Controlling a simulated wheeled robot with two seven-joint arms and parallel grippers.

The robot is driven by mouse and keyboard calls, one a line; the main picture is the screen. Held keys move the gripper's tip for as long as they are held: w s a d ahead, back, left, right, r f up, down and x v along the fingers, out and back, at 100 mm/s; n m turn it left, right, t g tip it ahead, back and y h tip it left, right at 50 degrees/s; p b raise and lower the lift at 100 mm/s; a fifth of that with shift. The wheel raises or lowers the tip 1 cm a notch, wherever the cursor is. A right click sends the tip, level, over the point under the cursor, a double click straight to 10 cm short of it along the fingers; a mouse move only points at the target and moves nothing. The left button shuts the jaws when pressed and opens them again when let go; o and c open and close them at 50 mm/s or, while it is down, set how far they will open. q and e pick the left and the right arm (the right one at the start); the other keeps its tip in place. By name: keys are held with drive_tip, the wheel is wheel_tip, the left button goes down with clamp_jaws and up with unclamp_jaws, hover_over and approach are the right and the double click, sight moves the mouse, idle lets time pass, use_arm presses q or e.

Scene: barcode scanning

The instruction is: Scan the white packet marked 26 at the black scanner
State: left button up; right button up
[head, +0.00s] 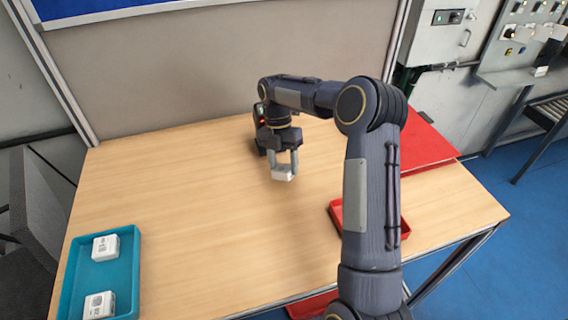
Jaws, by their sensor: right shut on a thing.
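My right gripper (283,160) is shut on a white packet (284,174), held between its fingertips toward the back middle of the table. The number on this packet cannot be read. A black shape with a small red light (261,118) shows just left of and behind my right wrist. It looks like the black scanner, but my arm partly hides it and I cannot tell for sure. I cannot tell the gap between packet and scanner. My left gripper is not in view.
A teal tray (70,270) at the front left holds two white packets (106,247) (99,305). A red tray (336,209) is partly hidden behind my right arm. A red surface (425,140) lies at the right back. A panel (200,65) stands behind the table (190,200). The table's middle is clear.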

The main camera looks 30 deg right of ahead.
drive_tip(key=s+a+r+p, duration=0.3)
drive_tip(key=s+r, duration=0.7)
drive_tip(key=s, duration=0.2)
drive_tip(key=shift+s+p, duration=0.3)
drive_tip(key=shift+s, duration=0.05)
